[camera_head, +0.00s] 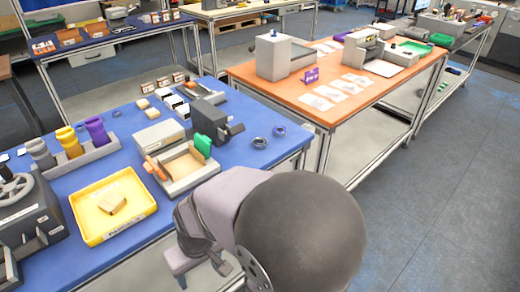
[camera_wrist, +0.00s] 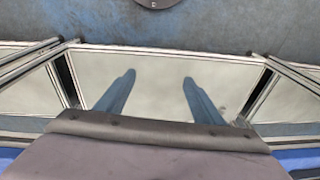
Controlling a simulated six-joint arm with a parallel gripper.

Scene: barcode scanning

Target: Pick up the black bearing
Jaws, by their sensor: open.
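Two small dark rings lie flat on the right part of the blue table (camera_head: 230,168). The nearer ring (camera_head: 259,143) looks dark grey to black, and the farther ring (camera_head: 279,130) has a bluish tint. They are too small to tell which is the black bearing. My gripper (camera_wrist: 157,82) shows in the wrist view with its two fingers wide apart and nothing between them. Neither ring shows in the wrist view. In the head view my arm is at the table's front edge, nearer the camera than the rings.
A black device (camera_head: 209,121) stands left of the rings. In front of it is a grey tray (camera_head: 183,186) with a green and an orange part. A yellow tray (camera_head: 138,215) holds a small box. An orange table (camera_head: 300,112) stands behind. The blue surface around the rings is clear.

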